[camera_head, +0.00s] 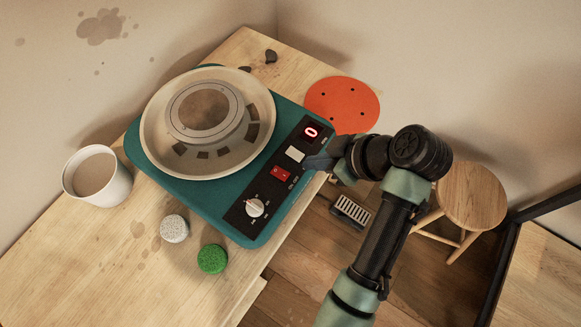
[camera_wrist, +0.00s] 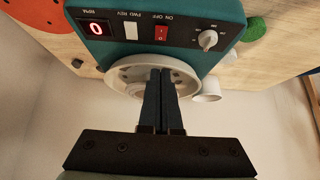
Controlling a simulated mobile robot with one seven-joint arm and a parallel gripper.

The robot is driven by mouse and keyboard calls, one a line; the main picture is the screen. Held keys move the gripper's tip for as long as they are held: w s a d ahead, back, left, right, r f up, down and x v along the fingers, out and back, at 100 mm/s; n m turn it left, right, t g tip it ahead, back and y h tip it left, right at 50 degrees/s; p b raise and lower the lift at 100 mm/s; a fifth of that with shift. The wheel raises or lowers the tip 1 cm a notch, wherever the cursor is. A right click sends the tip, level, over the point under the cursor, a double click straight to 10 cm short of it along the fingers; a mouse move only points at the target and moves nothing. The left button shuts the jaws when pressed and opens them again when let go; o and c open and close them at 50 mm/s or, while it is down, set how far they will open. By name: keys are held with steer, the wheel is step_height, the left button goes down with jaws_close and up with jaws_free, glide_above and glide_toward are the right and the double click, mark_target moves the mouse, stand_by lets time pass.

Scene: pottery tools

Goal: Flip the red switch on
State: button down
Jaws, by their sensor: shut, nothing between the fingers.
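The red switch (camera_head: 281,174) is a small rocker on the black control panel of the teal pottery wheel (camera_head: 222,213). It also shows in the wrist view (camera_wrist: 161,33), under the words ON OFF. My gripper (camera_head: 309,162) is shut and empty, at the panel's right edge beside the white switch (camera_head: 295,153) in the head view. In the wrist view its two dark fingers (camera_wrist: 160,72) lie together, with their tips below the red switch in the picture. I cannot tell whether they touch the panel. The red display (camera_head: 311,132) reads 0.
A white knob (camera_head: 254,207) sits on the panel near the red switch. A white cup (camera_head: 96,175), a speckled grey sponge (camera_head: 174,228) and a green one (camera_head: 212,259) stand on the wooden table (camera_head: 130,262). An orange disc (camera_head: 342,104) lies behind my gripper. A stool (camera_head: 470,196) stands at right.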

glide_above(282, 174)
steer(key=s+d, duration=0.1)
step_height(282, 174, down, 8)
steer(key=shift+d, duration=0.15)
steer(key=f, duration=0.2)
steer(key=shift+s+d+f+p, duration=0.1)
steer(key=shift+d+f+p, duration=0.15)
steer(key=shift+f+p, duration=0.1)
steer(key=shift+f, duration=0.6)
steer(key=shift+d, duration=0.1)
